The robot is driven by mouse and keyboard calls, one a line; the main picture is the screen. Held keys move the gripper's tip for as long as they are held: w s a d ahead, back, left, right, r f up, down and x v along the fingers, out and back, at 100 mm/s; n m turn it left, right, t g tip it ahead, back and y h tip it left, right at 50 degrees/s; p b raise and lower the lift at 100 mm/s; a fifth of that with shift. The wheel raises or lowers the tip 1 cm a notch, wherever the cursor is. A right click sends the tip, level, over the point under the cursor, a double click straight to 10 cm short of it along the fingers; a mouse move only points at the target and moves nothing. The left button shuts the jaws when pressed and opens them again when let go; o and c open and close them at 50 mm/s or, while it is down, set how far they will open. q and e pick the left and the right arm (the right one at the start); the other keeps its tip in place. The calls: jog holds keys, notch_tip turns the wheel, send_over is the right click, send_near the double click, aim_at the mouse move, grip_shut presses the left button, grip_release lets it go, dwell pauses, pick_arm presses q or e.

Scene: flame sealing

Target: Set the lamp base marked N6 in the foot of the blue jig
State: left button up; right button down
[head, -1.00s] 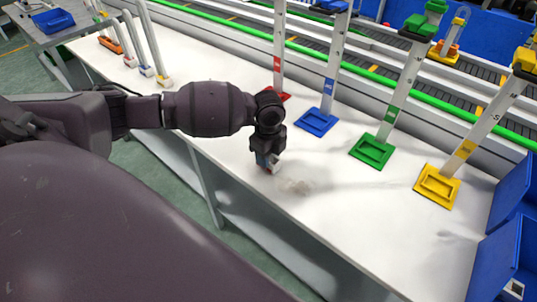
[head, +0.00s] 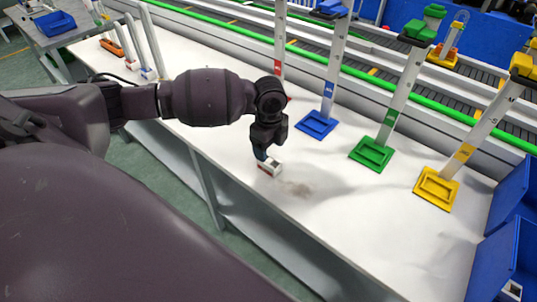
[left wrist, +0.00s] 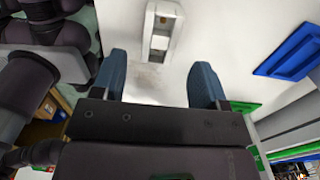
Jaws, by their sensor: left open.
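A small white block with reddish and dark marks (head: 269,169) lies on the white table near its front edge. In the left wrist view it is a pale block with slots (left wrist: 161,43), beyond the fingertips. No N6 mark can be read on it. My left gripper (head: 262,155) is just above and beside the block. Its two blue fingers (left wrist: 160,78) are apart with nothing between them. The blue jig has a flat blue foot (head: 317,125) and a ruled upright post, and its foot looks empty. The foot also shows in the left wrist view (left wrist: 290,52). My right gripper is not in view.
A green jig foot (head: 371,155) and a yellow one (head: 437,190) stand to the right; a red-marked post (head: 280,45) stands behind my arm. White tubes (head: 153,45) stand at the left. Blue bins (head: 497,262) are at the right edge. The table's front middle is clear.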

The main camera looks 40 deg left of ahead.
aim_at(269, 160)
pick_arm(q)
notch_tip(269, 160, up, 7)
jog(key=shift+r+p, duration=0.15)
jog(key=shift+p, duration=0.25)
dwell(0.4)
